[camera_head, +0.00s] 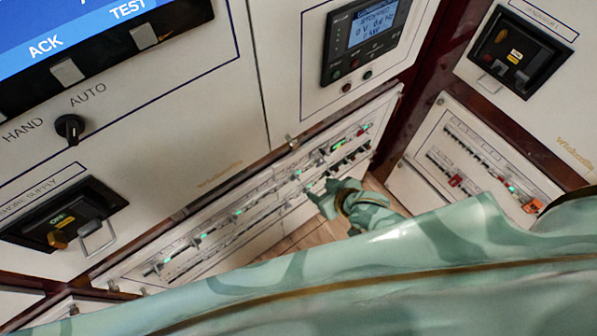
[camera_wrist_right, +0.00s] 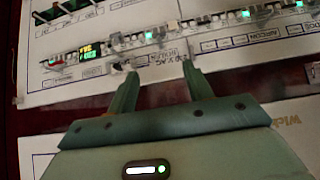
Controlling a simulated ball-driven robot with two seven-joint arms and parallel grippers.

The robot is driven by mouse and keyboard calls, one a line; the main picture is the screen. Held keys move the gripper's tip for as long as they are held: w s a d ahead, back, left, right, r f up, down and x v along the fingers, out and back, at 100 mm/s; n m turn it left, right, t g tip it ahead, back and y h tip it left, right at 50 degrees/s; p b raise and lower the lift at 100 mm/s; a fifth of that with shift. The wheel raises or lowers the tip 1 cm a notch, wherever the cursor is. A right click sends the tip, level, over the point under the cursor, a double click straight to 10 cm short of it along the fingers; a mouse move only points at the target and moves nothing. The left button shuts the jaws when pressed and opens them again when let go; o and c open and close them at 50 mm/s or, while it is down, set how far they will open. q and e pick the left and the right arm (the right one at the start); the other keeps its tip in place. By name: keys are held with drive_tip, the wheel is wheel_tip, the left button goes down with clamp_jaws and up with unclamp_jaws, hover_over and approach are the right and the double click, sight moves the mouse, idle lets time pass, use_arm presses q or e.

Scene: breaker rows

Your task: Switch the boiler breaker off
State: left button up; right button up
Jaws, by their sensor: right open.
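A long row of breakers (camera_head: 238,212) with small green lights runs across the low white panel in the head view. Part of this row also shows close up in the wrist view (camera_wrist_right: 150,37), with clear levers, green lights and a lit green display. My left gripper is out of view.
A second breaker panel (camera_head: 478,155) stands on the right, with red and orange switches. Above are a meter (camera_head: 364,36), a HAND/AUTO knob (camera_head: 70,128) and a shore supply switch (camera_head: 62,222). Wooden floor (camera_head: 318,232) shows below the row.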

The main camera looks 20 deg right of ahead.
sight(299, 180)
drive_tip(key=b+x, duration=0.6)
drive_tip(key=x, duration=0.8)
drive_tip(key=shift+f+b, duration=0.3)
drive_tip(key=shift+f, duration=0.1)
drive_tip(key=shift+w+a+f, duration=0.2)
drive_tip(key=shift+w+f, duration=0.15)
drive_tip(key=shift+w, duration=0.15)
drive_tip(key=c, duration=1)
drive_tip(key=shift+b, duration=0.3)
